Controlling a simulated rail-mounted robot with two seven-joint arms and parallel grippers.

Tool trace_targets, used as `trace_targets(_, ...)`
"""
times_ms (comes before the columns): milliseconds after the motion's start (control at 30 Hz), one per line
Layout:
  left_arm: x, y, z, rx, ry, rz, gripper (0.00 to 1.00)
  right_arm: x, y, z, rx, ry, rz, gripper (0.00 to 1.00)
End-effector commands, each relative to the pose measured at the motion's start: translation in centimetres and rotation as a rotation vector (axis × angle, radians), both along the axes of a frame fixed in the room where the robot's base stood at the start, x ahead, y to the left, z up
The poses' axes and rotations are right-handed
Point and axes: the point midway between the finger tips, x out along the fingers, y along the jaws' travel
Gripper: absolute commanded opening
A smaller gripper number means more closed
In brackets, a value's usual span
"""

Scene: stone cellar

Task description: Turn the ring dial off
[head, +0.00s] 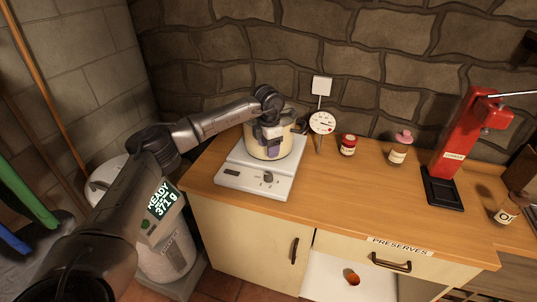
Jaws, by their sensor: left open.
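A white hot-plate-like appliance (228,178) stands on the left part of the wooden counter. I cannot read the dial's setting. A pale pot (289,145) with a metal rim sits on top of the appliance. My left gripper (271,144) is open, pointing down in front of the pot and above and behind the dial, apart from the dial. It hides part of the pot; I cannot tell whether it touches it. My right gripper is out of view.
Right of the pot stand a round white gauge (322,123), a red jar (348,145) and a pink-topped bottle (398,150). A red press (458,135) stands farther right. The wooden counter (340,205) is clear in front. Below, an open space holds an orange-brown object (352,277).

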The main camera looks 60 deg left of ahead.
Motion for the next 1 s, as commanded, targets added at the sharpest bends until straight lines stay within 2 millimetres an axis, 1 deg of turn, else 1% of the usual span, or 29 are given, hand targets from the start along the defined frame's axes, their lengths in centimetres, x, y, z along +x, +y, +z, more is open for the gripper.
trace_targets(33,0.02,-0.01,0.57,0.0,0.0,0.0,0.59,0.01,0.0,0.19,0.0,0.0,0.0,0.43)
trace_targets(100,0.02,-0.01,1.01,0.0,-0.001,-0.001,0.59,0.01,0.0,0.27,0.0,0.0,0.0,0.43)
trace_targets(233,0.02,-0.01,1.46,0.0,-0.001,-0.001,0.59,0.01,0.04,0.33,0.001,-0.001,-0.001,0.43)
trace_targets(900,0.0,-0.02,1.48,0.0,0.0,0.001,0.59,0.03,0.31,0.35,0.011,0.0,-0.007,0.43)
trace_targets(1000,0.52,-0.04,1.49,-0.001,-0.032,0.003,0.59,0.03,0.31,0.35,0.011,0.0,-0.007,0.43)
